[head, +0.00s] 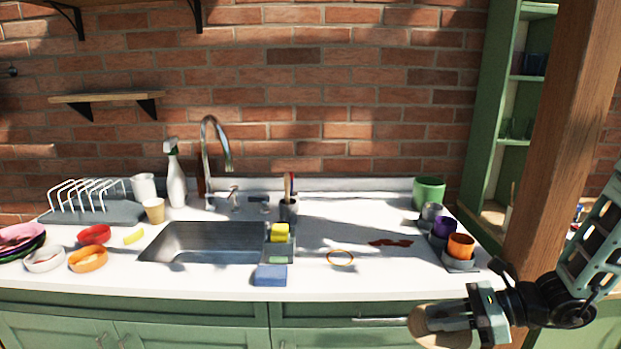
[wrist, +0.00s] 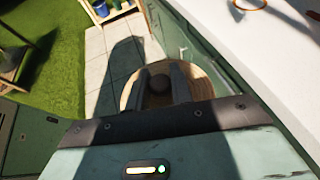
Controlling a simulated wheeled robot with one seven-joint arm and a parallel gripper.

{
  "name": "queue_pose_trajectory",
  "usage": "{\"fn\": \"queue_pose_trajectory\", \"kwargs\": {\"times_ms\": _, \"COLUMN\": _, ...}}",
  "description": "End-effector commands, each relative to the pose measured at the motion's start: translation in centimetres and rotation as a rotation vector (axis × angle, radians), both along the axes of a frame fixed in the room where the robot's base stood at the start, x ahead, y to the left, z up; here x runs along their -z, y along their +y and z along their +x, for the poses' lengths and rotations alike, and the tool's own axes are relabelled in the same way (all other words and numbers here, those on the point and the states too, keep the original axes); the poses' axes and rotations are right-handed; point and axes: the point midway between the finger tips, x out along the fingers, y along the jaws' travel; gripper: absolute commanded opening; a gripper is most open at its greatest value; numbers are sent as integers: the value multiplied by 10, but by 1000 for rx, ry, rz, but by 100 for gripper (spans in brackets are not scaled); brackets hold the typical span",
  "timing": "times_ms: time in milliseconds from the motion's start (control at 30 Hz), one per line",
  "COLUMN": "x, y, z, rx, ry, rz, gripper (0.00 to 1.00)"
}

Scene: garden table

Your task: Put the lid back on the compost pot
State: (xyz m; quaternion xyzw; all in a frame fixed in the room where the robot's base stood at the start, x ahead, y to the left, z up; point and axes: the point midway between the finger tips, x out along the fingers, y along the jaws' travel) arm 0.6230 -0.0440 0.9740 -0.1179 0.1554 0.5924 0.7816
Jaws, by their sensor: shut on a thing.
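A round wooden lid (head: 422,328) is held by my gripper (head: 450,318) at the lower right of the head view, in front of the counter's front edge. In the wrist view my gripper (wrist: 164,84) is shut on the lid's dark round knob (wrist: 158,84), with the lid (wrist: 204,82) showing around the fingers. The lid appears tilted in the head view. A green pot (head: 429,192), which looks like the compost pot, stands upright at the back right of the counter, apart from my gripper. No lid shows on it.
The white counter (head: 350,282) has a sink (head: 205,243) left of centre. A grey tray (head: 462,262) with an orange cup (head: 461,245) and a purple cup (head: 444,228) stands in front of the green pot. A brown spill (head: 391,243) and an orange ring (head: 340,258) lie mid-counter. A wooden post (head: 565,130) rises at right.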

Motion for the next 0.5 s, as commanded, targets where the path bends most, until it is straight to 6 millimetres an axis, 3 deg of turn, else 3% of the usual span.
{"fn": "queue_pose_trajectory", "kwargs": {"times_ms": 300, "x": 77, "y": -57, "z": 22, "rx": 262, "ry": 7, "rz": 3, "gripper": 0}}
{"fn": "queue_pose_trajectory", "kwargs": {"times_ms": 500, "x": 102, "y": -74, "z": 25, "rx": 341, "ry": 2, "rz": 2, "gripper": 0}}
